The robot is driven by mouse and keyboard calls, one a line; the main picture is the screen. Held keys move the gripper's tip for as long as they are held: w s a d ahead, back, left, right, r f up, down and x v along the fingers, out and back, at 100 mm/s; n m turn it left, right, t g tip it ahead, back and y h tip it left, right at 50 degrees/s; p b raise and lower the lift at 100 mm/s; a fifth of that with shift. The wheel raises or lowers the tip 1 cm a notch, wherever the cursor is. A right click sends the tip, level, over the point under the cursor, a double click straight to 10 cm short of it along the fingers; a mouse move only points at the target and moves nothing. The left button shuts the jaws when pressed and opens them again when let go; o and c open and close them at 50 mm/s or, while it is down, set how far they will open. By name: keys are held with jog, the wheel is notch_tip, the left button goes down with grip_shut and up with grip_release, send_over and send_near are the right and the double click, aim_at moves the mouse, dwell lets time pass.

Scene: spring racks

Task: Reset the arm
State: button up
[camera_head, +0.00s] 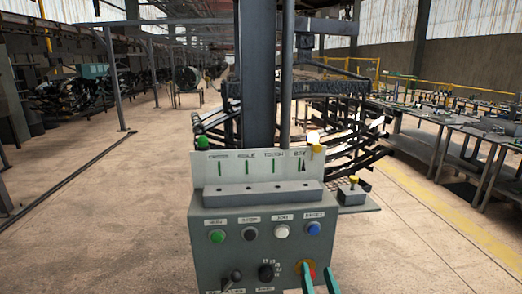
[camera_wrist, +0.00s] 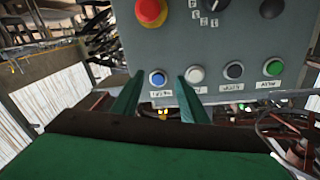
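My gripper (camera_head: 319,276) shows as two green fingers at the bottom of the head view, in front of the lower right of a grey control box (camera_head: 265,262). In the wrist view my gripper (camera_wrist: 160,76) has its fingers apart, with nothing held between them. The box appears upside down there, and a blue button (camera_wrist: 158,78) shows between the fingertips. I cannot tell whether the fingers touch the panel. A red stop button (camera_wrist: 151,11) also shows; in the head view the fingers partly hide it.
The box carries green (camera_head: 217,237), black (camera_head: 250,234), white (camera_head: 282,231) and blue (camera_head: 314,228) buttons, and a black knob (camera_head: 266,272). A dark post (camera_head: 257,80) and spring racks stand behind it. Long tables (camera_head: 455,125) stand at right; floor at left is open.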

jog(key=s+a+f+g+h, duration=0.1)
jog(key=s+a+f, duration=0.3)
jog(key=s+f, duration=0.5)
jog(key=s+a+f+g+h, duration=0.1)
jog(key=s+a+f, duration=0.4)
jog(key=f, duration=0.7)
jog(key=s+a+f+n+y, duration=0.1)
jog(key=s+a, duration=0.1)
jog(key=s, duration=1)
jog(key=s+a+f+n+y, duration=0.1)
jog(key=s+a+f+n, duration=0.1)
jog(key=s, duration=1)
jog(key=shift+a+g, duration=0.3)
jog(key=shift+a, duration=0.15)
jog(key=shift+n, duration=0.3)
jog(key=shift+s, duration=0.2)
jog(key=shift+w, duration=0.15)
